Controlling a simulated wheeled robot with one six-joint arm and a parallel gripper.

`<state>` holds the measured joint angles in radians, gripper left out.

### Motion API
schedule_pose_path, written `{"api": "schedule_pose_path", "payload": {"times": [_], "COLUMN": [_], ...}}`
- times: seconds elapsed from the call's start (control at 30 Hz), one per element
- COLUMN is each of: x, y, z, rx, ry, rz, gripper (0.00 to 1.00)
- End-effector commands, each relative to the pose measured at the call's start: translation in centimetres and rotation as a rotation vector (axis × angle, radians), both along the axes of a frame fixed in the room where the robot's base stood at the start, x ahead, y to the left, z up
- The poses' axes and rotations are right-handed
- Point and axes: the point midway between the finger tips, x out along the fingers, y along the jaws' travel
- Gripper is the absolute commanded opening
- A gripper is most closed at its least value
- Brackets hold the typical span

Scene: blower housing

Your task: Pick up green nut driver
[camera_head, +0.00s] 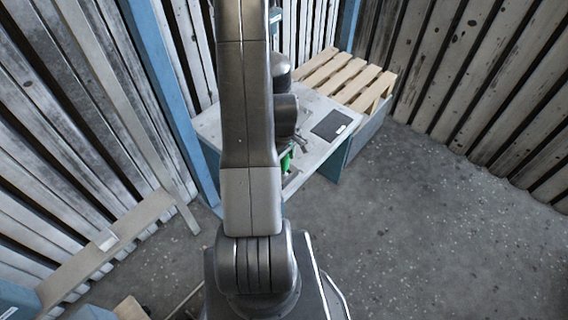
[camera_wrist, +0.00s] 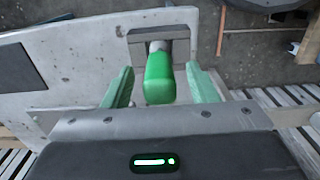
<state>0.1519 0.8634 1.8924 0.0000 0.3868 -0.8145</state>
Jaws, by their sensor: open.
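The green nut driver (camera_wrist: 159,82) shows its green handle in the wrist view, with a short grey section at its far end against a dark grey block (camera_wrist: 182,47) at the table's edge. My gripper (camera_wrist: 160,71) is open, with one pale green finger on each side of the handle. Gaps show between the handle and both fingers. In the head view a bit of green (camera_head: 286,163), likely the handle, shows beside my arm. My arm hides most of the gripper there.
The light grey table (camera_head: 312,151) carries a dark flat pad (camera_head: 331,124). A wooden pallet (camera_head: 345,80) lies behind it. Slatted walls stand around. The concrete floor (camera_head: 430,220) at right is clear. A long board (camera_head: 110,240) is at left.

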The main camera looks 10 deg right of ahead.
Motion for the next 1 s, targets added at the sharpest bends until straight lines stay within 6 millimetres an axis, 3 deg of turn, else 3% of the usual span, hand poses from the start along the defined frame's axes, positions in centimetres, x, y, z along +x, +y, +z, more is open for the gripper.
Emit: {"api": "schedule_pose_path", "payload": {"times": [0.13,0.4,0.7,1.0], "x": [0.00,0.02,0.02,0.08], "y": [-0.01,-0.02,-0.02,-0.02], "z": [-1.32,-1.51,-1.48,-0.94], "rx": [0.000,0.000,0.000,0.000], "ry": [0.000,-0.001,-0.001,-0.003], "rz": [0.000,0.000,0.000,0.000], "gripper": [0.53,0.53,0.00,0.00]}}
